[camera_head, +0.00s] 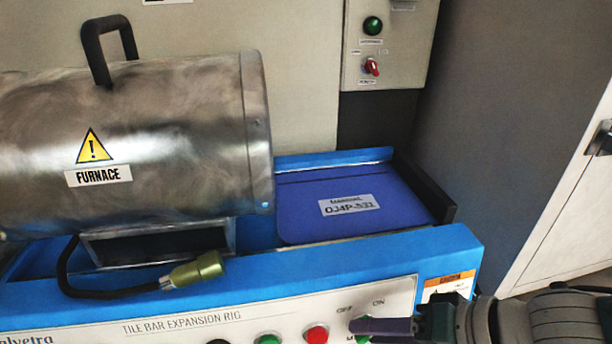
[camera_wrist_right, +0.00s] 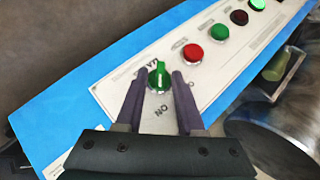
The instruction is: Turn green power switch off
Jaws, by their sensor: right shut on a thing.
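The green power switch (camera_wrist_right: 158,76) is a round knob with a raised grip on the white front panel. In the right wrist view the dark purple fingers of my right gripper (camera_wrist_right: 160,82) sit on either side of it, shut on it. An ON label shows below the switch there. In the head view my right gripper (camera_head: 382,326) comes in from the lower right to the panel, below the OFF and ON labels, and mostly hides the switch. I cannot tell for certain which label the switch points to. My left gripper is not in view.
A red button (camera_head: 316,335) and a green button (camera_head: 268,340) are beside the switch. The metal furnace (camera_head: 180,140) stands on the blue rig (camera_head: 400,262) at left. A wall box (camera_head: 390,45) carries a red switch.

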